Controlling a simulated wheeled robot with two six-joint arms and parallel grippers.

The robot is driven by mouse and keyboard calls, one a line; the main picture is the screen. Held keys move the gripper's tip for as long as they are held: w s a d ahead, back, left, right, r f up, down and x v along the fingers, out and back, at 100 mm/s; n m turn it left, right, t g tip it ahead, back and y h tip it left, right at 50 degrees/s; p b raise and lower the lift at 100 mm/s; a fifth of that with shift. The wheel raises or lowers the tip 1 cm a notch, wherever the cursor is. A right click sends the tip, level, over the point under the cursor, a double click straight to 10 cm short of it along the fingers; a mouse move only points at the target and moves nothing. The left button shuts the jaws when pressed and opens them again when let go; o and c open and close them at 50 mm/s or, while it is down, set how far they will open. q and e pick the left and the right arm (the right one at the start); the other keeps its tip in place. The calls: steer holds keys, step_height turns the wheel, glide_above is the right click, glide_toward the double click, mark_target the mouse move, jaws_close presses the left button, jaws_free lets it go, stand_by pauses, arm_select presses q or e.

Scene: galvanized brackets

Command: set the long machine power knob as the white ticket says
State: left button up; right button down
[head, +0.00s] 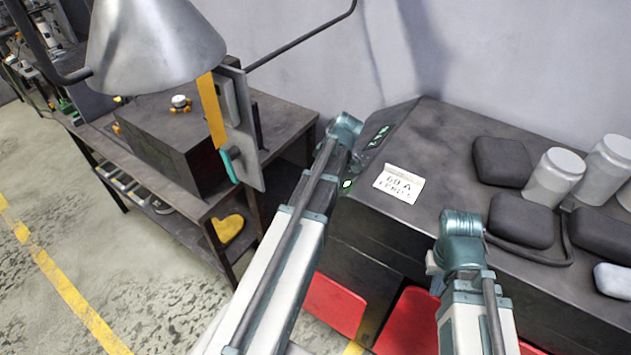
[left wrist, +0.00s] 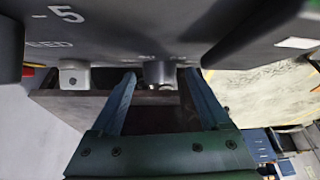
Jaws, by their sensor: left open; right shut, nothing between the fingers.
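The white ticket (head: 400,183) lies on top of the long dark machine (head: 440,150). Its handwriting seems to read "60 A" on one line; the line below is too small to read surely. In the left wrist view a grey knob (left wrist: 158,71) on the machine's dark front sits between the spread fingers of my left gripper (left wrist: 161,80); contact cannot be told. A second grey knob (left wrist: 74,76) is to its left, near lettering ending in "EED" and "-5". In the head view my left arm hides the knobs. My right gripper (head: 434,262) is shut and empty by the machine's front.
A green-lit display (head: 379,136) is at the machine's left end. Black pads (head: 501,161) and pale jars (head: 555,177) stand on its top to the right. Red panels (head: 335,303) are below. A workbench (head: 283,118) and a metal lamp shade (head: 150,45) are left.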

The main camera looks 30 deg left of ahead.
arm_select(q)
jaws_close()
stand_by(0.4)
steer(key=shift+s, duration=0.1)
steer(key=shift+s+f+m+t, duration=0.1)
steer(key=shift+s+m+t, duration=0.1)
steer(key=shift+m+t, duration=0.35)
steer(key=shift+s+m+t, duration=0.2)
steer(key=shift+m+t, duration=0.15)
steer(key=shift+t, duration=0.3)
steer(key=shift+s+a+f+m+t+h+b, duration=0.15)
steer(key=shift+m+t+h+b, duration=0.35)
steer(key=shift+m+t+b, duration=0.5)
steer(key=m+t+h+b, duration=0.1)
steer(key=m+t+b, duration=0.1)
steer(key=t, duration=0.1)
steer(key=shift+s+a+f+m+t+h, duration=0.2)
steer(key=shift+m+t+h, duration=0.1)
steer(key=shift+h, duration=0.1)
steer(key=shift+r+m+t+h+b, duration=0.1)
steer(key=shift+m+t+h+b, duration=0.8)
steer(key=shift+m+b, duration=0.2)
